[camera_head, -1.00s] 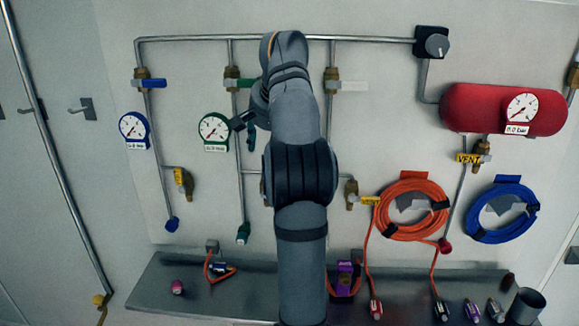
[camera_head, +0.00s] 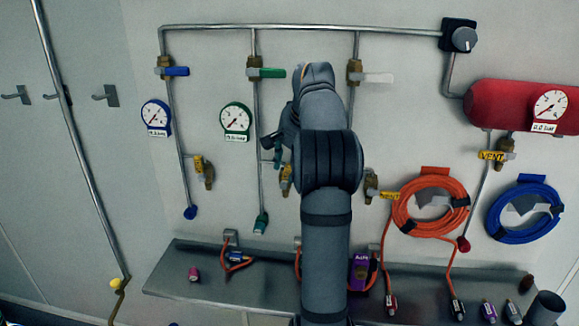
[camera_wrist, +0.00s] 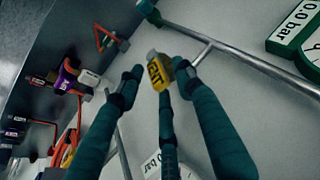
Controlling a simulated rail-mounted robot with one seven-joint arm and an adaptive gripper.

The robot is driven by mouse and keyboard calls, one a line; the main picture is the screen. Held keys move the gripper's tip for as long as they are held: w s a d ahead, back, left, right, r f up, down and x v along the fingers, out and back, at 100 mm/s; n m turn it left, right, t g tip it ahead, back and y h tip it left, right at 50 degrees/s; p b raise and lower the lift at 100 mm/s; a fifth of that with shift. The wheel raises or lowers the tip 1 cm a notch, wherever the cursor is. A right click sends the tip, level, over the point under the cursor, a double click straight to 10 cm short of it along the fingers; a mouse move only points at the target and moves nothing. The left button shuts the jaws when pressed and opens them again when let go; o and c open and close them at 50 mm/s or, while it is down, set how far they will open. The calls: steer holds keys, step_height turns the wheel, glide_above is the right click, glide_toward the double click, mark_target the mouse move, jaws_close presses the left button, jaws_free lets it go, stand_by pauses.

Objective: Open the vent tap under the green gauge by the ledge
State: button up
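The green gauge (camera_head: 236,118) hangs on the wall left of my arm. Its green rim and a "0.0 bar" label show at the top right of the wrist view (camera_wrist: 298,28). The brass vent tap (camera_head: 287,181) is lower right of the gauge, partly hidden by my arm. In the wrist view its yellow VENT handle (camera_wrist: 158,73) lies between my fingertips. My gripper (camera_head: 275,150) is above the tap in the head view. In the wrist view my gripper (camera_wrist: 157,80) is open, with fingers on both sides of the handle; contact cannot be told.
The grey ledge (camera_head: 200,287) runs below, with connectors and cables on it. Other vent taps stand left (camera_head: 204,170) and right (camera_head: 371,186). A blue gauge (camera_head: 156,117), orange hose (camera_head: 402,222) and red tank (camera_head: 500,103) are on the wall. Pipes run close around the tap.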

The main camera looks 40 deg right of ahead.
steer(key=c, duration=0.4)
steer(key=shift+r, duration=0.15)
jaws_close()
